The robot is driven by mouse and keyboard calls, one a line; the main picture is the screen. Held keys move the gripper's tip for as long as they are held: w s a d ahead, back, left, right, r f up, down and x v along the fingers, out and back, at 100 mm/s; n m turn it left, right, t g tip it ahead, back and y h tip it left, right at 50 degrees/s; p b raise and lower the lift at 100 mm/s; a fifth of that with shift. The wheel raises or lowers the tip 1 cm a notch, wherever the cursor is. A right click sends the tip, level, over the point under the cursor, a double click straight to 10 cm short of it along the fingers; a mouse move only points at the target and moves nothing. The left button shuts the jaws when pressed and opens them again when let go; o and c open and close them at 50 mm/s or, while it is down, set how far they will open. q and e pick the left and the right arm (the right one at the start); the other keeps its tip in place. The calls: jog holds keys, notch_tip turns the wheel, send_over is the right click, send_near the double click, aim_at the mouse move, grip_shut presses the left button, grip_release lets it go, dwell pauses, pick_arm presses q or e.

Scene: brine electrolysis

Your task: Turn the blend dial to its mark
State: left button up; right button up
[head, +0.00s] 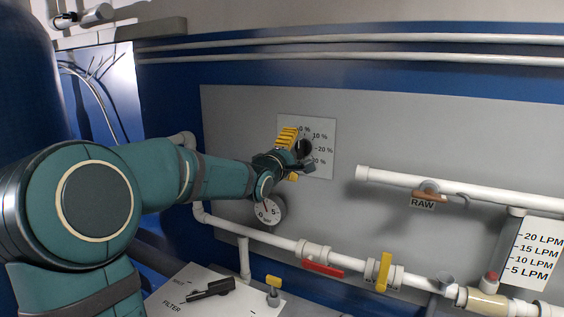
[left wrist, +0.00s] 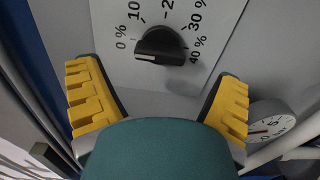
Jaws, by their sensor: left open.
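The blend dial (head: 305,147) is a black knob on a white square plate (head: 323,172) with percent labels. In the left wrist view the dial (left wrist: 163,44) sits at the upper middle, with labels from 0 % at its left to 40 % at its right. Its bar-shaped grip lies roughly crosswise; I cannot tell which label it points to. My left gripper (head: 290,158) is in front of the plate, with its yellow-padded fingers spread. In the left wrist view the gripper (left wrist: 160,72) shows open and empty, with the dial beyond the gap, apparently untouched. My right gripper is not in view.
A round gauge (head: 268,211) is below the plate. White pipes with a red-handled valve (head: 322,268) and a yellow-handled valve (head: 384,271) run along the lower wall. A RAW tag (head: 423,202) hangs by a pipe at right. The grey panel (head: 400,125) above is bare.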

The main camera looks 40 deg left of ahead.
pick_arm(q)
jog(key=v, duration=0.7)
jog(key=shift+s, duration=0.25)
jog(key=shift+d, duration=0.1)
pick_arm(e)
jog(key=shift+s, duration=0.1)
